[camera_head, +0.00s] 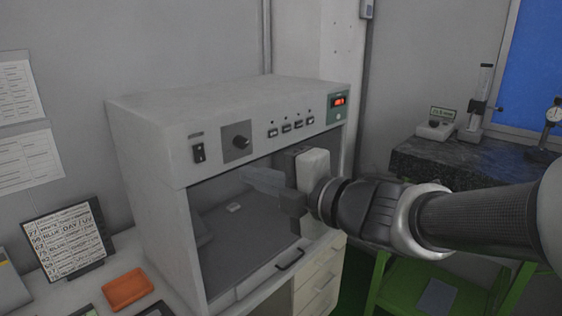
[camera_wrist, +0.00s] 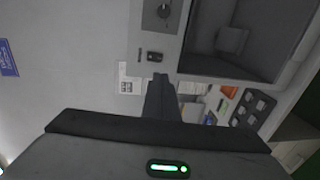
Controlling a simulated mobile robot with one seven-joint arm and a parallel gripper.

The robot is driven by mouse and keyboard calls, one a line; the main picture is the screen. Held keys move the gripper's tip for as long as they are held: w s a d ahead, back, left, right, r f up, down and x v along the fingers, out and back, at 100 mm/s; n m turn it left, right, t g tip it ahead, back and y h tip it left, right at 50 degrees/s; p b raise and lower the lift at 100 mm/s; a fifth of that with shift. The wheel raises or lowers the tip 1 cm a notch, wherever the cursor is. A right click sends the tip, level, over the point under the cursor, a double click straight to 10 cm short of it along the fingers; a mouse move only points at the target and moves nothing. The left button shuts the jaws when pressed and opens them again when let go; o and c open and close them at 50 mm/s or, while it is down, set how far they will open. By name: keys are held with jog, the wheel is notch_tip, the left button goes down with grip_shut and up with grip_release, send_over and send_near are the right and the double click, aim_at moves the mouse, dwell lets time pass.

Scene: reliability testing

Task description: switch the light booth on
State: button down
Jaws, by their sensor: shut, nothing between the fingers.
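The light booth (camera_head: 165,130) is a pale grey cabinet with an open front and a dim, unlit-looking grey interior. At the left of its upper panel is a black rocker switch (camera_head: 199,152), with a dark round knob (camera_head: 238,142) to its right. My gripper (camera_head: 246,178) is shut and empty, in front of the booth opening and below the panel in the head view. In the wrist view the shut fingertips (camera_wrist: 160,78) appear just below the rocker switch (camera_wrist: 155,56), with a visible gap. The switch's position is too small to read.
Several small buttons (camera_head: 291,127) and a red display (camera_head: 339,101) sit further right on the panel. A dark stone bench (camera_head: 455,160) with instruments is at right.

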aim_at(202, 161)
jog(key=x, duration=1.4)
jog(key=shift+d, duration=0.1)
jog(key=shift+f, duration=0.1)
jog(key=f+b, duration=0.1)
jog(key=b, duration=0.2)
jog(key=shift+w, duration=0.15)
jog(key=shift+r+p, duration=0.45)
jog(key=shift+r, duration=0.1)
jog(key=shift+f, duration=0.1)
